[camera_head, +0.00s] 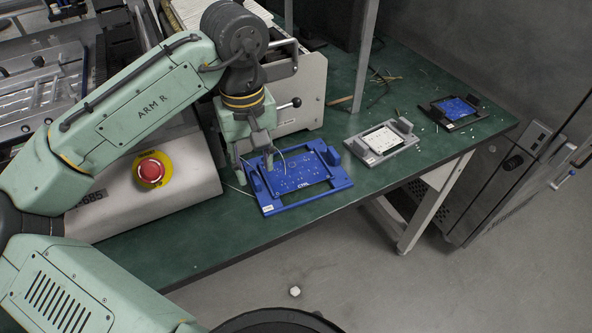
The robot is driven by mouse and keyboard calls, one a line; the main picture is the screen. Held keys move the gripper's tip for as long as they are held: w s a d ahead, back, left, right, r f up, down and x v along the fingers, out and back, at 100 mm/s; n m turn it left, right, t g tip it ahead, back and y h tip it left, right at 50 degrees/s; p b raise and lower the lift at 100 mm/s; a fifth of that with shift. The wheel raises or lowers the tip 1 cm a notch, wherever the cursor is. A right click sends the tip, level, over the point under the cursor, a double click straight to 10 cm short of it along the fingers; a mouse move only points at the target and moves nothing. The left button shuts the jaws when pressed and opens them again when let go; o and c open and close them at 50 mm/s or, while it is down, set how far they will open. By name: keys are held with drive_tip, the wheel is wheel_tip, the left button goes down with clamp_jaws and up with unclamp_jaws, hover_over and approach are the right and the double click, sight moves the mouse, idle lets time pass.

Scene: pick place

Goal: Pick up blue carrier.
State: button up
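The blue carrier (333,183) lies flat on the green table, near its front edge. It is a blue frame with raised blocks at its left and right sides and a dotted blue board inside, marked "CTRL". My gripper (254,169) hangs above the carrier's left part, fingers pointing down and spread apart. One finger is to the left of the carrier's left block and the other is over the board side. I cannot tell whether either finger touches the carrier. Part of the carrier's left side is hidden behind the fingers.
A grey carrier (401,150) with a white board and a black carrier (471,117) with a blue board lie farther right on the green table (338,219). A grey machine box (312,94) stands behind the gripper. A red emergency button (151,170) is at left. A metal post rises behind.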

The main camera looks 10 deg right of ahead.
sight(256, 178)
wheel_tip(256, 178, down, 4)
drive_tip(key=shift+r, duration=0.2)
clamp_jaws()
idle(0.4)
